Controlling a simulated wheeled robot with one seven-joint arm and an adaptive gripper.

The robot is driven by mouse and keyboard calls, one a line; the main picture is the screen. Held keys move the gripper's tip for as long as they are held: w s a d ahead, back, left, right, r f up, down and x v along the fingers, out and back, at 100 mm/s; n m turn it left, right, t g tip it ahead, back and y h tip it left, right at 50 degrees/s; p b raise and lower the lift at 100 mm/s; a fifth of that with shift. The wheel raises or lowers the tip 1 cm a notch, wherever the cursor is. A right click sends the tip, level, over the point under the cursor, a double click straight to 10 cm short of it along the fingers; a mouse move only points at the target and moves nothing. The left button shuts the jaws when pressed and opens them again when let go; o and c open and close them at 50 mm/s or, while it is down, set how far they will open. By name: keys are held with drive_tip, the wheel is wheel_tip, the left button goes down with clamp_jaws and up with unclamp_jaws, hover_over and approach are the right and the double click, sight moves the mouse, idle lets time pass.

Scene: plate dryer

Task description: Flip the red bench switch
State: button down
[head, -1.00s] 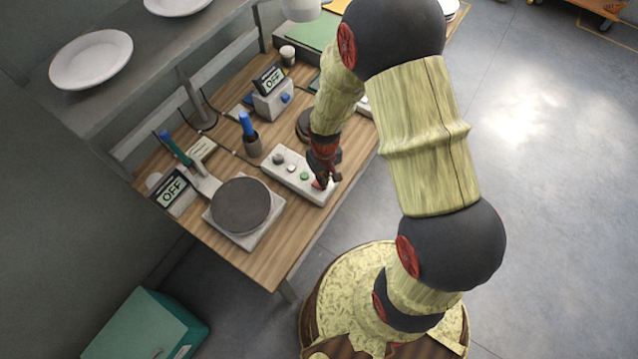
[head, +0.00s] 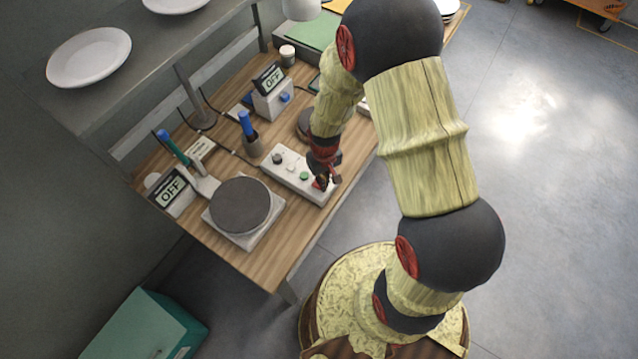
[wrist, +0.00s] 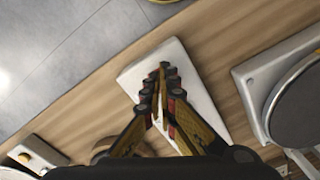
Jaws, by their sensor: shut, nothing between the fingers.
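The white switch box (head: 291,161) lies on the wooden bench near its front edge. It carries a dark knob (head: 277,158), a pale control (head: 291,168) and a green button (head: 304,176) in a row. I cannot make out the red switch; the fingers cover that end. In the wrist view my gripper (wrist: 164,80) is over the white box (wrist: 190,75), and the fingers hide its middle. I cannot tell whether the tips touch the box.
A round dark hot plate (head: 240,204) sits to the left, with a display (head: 171,188) reading OFF. Another device (head: 272,98) behind also reads OFF. A cup with a blue-topped item (head: 250,142) stands behind the box. A shelf with plates (head: 88,57) overhangs the back left.

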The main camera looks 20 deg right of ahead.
drive_tip(key=shift+f, duration=0.25)
drive_tip(key=shift+r+p, duration=2.35)
drive_tip(key=shift+r, duration=1.25)
drive_tip(key=shift+f, duration=0.1)
drive_tip(key=s+r+t+b, duration=0.2)
drive_tip(key=s+r+b, duration=0.5)
drive_tip(key=r+b, duration=0.2)
drive_tip(key=s+r+m+t+b, duration=0.1)
drive_tip(key=s+r+t+b, duration=0.2)
drive_tip(key=s+r+b, duration=0.4)
wheel_tip(320, 180, up, 4)
drive_tip(key=shift+f+t+b, duration=0.2)
drive_tip(key=shift+t+b, duration=0.1)
drive_tip(key=shift+b, duration=0.8)
